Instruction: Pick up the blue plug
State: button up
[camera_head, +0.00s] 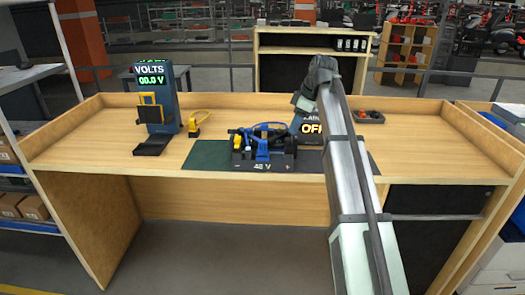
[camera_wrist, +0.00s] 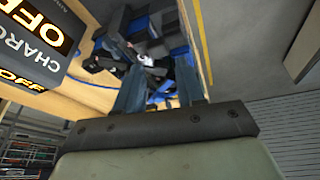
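The blue plug (camera_head: 262,148) sits upright at the front of the dark battery unit (camera_head: 263,168) marked "42 V" on the table. My gripper (camera_wrist: 158,85) is open in the wrist view, its two fingers apart with the battery unit's blue and black parts beyond them. I see nothing clearly held. In the wrist view I cannot tell which blue part is the plug.
The charger (camera_head: 310,128) reading "OFF" stands just right of the battery unit. A blue voltmeter stand (camera_head: 172,112) and a yellow connector (camera_head: 194,127) are to the left. A grey tray (camera_head: 368,117) lies back right.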

aim_at(265, 141)
jog(key=a+r+n+g, duration=0.1)
jog(key=a+r+n, duration=0.2)
jog(key=a+r, duration=0.25)
jog(key=shift+y, duration=0.3)
jog(key=x, duration=0.9)
jog(key=s+x, duration=0.1)
jog(key=x, duration=0.3)
jog(key=shift+f, duration=0.3)
jog(key=shift+c, duration=0.3)
grip_shut()
